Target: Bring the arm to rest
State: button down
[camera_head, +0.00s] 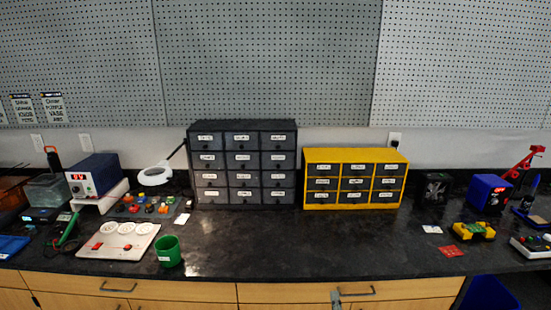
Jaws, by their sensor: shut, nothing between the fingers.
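The tip of my gripper (336,299) shows as a small grey piece at the bottom edge, right of the middle, in front of the wooden drawer fronts. It is shut and holds nothing. It is below the front edge of the black worktop and apart from the things on it. The rest of my arm is out of view.
The black worktop (290,245) is clear in the middle. A dark drawer cabinet (242,126) and a yellow one (354,155) stand at the back. A green cup (168,252) and a white board (95,253) are left, a yellow-green device (474,230) right.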

jog(key=s+f+n+g+y, duration=0.1)
jog(key=s+f+n, duration=0.3)
jog(key=s, duration=1.1)
jog(key=s+f+n, duration=0.4)
jog(key=s, duration=1.1)
jog(key=s+r+n, duration=0.5)
jog(key=s+r, duration=0.2)
jog(key=s, duration=0.6)
jog(key=s+r+n+g, duration=0.1)
jog(key=s+r+n, duration=0.3)
jog(key=s, duration=0.9)
notch_tip(320, 180, up, 3)
jog(key=shift+s+d+r+n+g, duration=0.2)
jog(key=shift+d+n+g, duration=0.1)
jog(key=shift+n, duration=0.1)
